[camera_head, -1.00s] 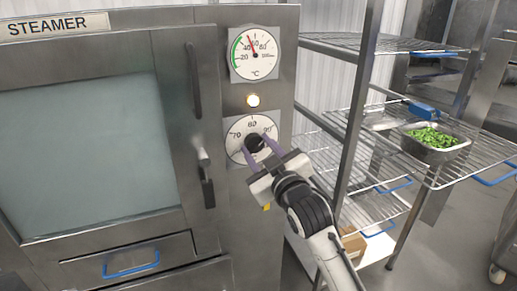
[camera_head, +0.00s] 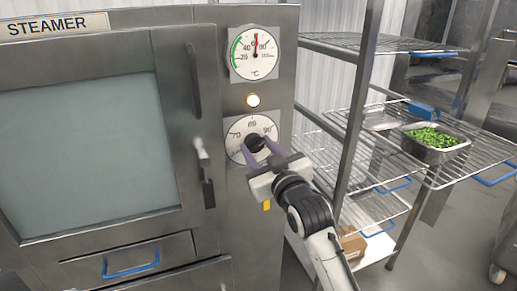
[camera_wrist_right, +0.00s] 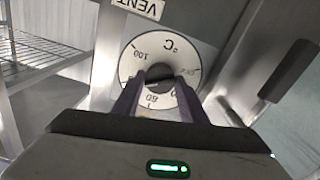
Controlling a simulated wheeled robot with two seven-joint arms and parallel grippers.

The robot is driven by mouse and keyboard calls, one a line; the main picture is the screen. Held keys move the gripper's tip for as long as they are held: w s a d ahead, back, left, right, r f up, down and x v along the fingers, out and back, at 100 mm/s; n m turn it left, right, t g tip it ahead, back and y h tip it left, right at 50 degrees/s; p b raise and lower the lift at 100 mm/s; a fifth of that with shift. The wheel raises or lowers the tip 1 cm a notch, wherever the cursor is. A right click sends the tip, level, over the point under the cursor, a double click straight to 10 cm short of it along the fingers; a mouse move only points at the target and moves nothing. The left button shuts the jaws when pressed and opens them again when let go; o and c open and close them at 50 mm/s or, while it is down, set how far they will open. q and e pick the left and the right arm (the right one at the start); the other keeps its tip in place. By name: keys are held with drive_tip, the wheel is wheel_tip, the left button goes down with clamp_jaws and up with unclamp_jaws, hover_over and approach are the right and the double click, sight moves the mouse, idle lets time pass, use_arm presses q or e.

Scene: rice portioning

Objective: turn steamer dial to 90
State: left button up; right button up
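The steamer dial (camera_head: 233,149) is a round white face with a black knob (camera_head: 255,142) on the steamer's front panel. Its marks 70, 80 and 90 show along the top. My right gripper (camera_head: 256,145) reaches in from below, its two purple fingers on either side of the knob, seemingly closed on it. In the right wrist view the dial (camera_wrist_right: 130,68) appears upside down, with the knob (camera_wrist_right: 160,77) between the fingers (camera_wrist_right: 160,88). The knob's pointer is too small to read. My left gripper is not in view.
A round temperature gauge (camera_head: 244,63) sits above the dial, its needle near 60. A lit lamp (camera_head: 253,100) is between them. The steamer door handle (camera_head: 204,172) is close left of my right gripper. A wire rack (camera_head: 352,130) stands to the right, holding a pan of green food (camera_head: 433,139).

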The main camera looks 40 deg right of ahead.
drive_tip(key=o, duration=0.3)
drive_tip(key=shift+s, duration=0.1)
drive_tip(key=b+v, duration=0.1)
drive_tip(key=v, duration=0.9)
